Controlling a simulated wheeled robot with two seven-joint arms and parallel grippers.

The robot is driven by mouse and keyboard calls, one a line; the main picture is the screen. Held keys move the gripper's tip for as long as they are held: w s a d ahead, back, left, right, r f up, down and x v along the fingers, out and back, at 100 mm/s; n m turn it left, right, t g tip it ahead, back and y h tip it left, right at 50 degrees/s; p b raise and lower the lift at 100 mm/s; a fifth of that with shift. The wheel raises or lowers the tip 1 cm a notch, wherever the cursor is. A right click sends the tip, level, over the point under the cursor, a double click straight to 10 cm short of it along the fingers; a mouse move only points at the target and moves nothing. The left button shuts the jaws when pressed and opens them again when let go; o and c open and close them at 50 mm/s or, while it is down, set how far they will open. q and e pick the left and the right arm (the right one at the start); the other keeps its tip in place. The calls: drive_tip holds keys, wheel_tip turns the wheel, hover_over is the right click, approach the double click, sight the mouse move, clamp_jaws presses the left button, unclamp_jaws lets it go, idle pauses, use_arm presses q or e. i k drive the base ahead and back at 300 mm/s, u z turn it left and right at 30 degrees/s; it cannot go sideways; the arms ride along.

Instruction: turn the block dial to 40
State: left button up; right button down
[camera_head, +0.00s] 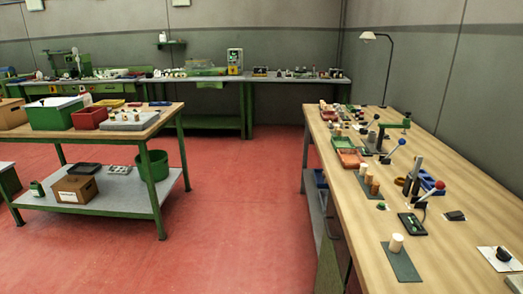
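A dark round knob (503,254) sits on a white plate (489,259) near the right front edge of the long wooden bench. It looks like a dial, but its marks and pointer are too small to read. I cannot tell whether it is the block dial. Neither of my grippers shows in the head view.
The wooden bench (445,265) runs along the right wall. It carries a pale cork on a dark mat (404,268), a black tray (412,224), a small dark block (454,216) and ball-topped levers. Red floor (245,220) lies open between this bench and the left table (150,128).

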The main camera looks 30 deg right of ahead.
sight(502, 255)
drive_tip(key=i, duration=2.5)
drive_tip(key=z, duration=3.1)
